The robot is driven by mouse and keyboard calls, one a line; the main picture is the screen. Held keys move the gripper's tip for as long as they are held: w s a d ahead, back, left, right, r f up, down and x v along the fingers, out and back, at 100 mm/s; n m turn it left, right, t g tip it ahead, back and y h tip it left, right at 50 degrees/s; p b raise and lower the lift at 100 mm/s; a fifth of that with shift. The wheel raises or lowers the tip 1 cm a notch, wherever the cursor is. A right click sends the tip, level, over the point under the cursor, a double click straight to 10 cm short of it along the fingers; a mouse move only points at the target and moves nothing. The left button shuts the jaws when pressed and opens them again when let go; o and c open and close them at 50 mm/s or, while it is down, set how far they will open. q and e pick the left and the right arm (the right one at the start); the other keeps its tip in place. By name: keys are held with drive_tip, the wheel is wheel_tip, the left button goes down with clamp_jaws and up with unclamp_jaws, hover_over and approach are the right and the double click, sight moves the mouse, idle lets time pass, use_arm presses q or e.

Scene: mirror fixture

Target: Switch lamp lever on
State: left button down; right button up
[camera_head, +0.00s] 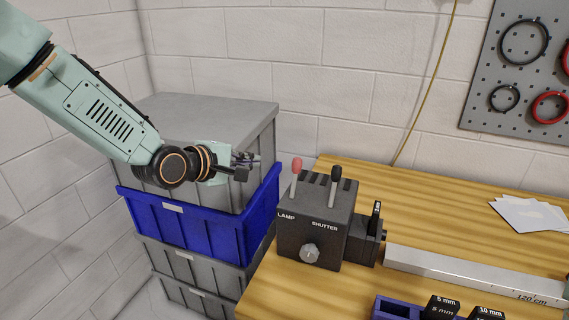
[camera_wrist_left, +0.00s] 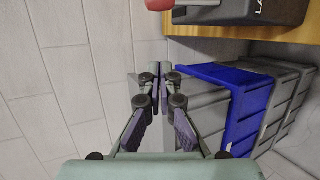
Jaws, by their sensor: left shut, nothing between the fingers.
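The lamp lever (camera_head: 296,172) is a short stick with a red tip on the left of a dark grey box (camera_head: 315,225), above the word LAMP. Beside it stands the black-tipped shutter lever (camera_head: 334,181). My left gripper (camera_head: 252,160) is shut and empty, to the left of the red tip and apart from it, over the stacked crates. In the left wrist view the shut fingers (camera_wrist_left: 160,72) point toward the top, and the red tip (camera_wrist_left: 159,4) is partly cut off at the top edge. My right gripper is in neither view.
Grey and blue crates (camera_head: 190,228) are stacked left of the wooden table (camera_head: 420,200). A metal rail (camera_head: 450,269) runs right from the box. Labelled blocks (camera_head: 440,306) stand at the front, white papers (camera_head: 525,213) lie at the right. The wall is behind.

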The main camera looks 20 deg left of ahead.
sight(295, 178)
use_arm(q)
drive_tip(key=x, duration=1)
drive_tip(key=s+d, duration=0.1)
drive_tip(key=s+d+r, duration=0.1)
drive_tip(key=d, duration=0.1)
drive_tip(key=shift+s+d+p, duration=0.2)
drive_tip(key=shift+p, duration=0.15)
drive_tip(key=shift+a, duration=0.15)
